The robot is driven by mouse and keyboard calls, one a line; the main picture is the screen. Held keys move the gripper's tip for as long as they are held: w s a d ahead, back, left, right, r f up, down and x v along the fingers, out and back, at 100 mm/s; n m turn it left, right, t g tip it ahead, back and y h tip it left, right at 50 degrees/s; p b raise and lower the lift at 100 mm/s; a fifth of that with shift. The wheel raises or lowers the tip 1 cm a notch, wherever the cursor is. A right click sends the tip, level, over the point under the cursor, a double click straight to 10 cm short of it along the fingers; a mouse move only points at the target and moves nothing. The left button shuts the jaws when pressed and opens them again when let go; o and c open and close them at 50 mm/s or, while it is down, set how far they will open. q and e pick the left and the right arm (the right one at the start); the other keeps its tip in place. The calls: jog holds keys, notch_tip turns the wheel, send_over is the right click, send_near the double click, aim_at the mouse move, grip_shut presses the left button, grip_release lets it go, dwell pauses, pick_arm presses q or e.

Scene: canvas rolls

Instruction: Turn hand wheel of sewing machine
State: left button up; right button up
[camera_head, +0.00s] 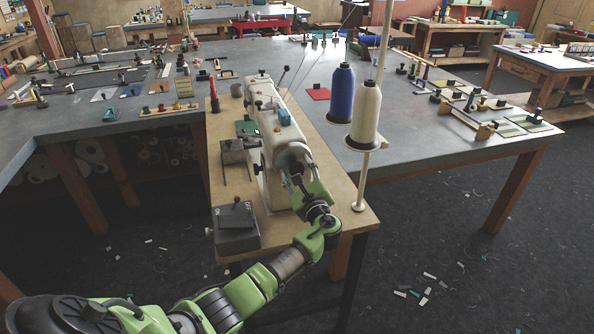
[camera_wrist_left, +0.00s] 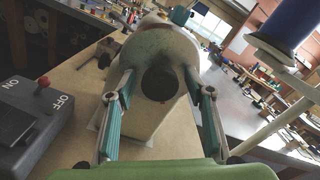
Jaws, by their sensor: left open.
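The cream sewing machine (camera_head: 268,135) stands on a wooden board, its near end toward me. In the left wrist view, this rounded end (camera_wrist_left: 128,62) carries a dark round disc, which looks like the hand wheel (camera_wrist_left: 159,84). My left gripper (camera_head: 292,176) is at this end, partly hiding it in the head view. In the left wrist view my left gripper (camera_wrist_left: 160,94) is open, with one teal-padded finger on each side of the dark disc. The fingers look apart from it; whether either touches the machine body, I cannot tell. My right gripper is not in view.
A grey ON/OFF switch box (camera_head: 237,228) with a red knob sits left of the machine. A thread stand (camera_head: 358,206) with a blue spool (camera_head: 341,93) and a white spool (camera_head: 365,116) rises close on the right. The grey table (camera_head: 440,160) has free room further right.

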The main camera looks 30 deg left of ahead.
pick_arm(q)
jog(key=v, duration=1.2)
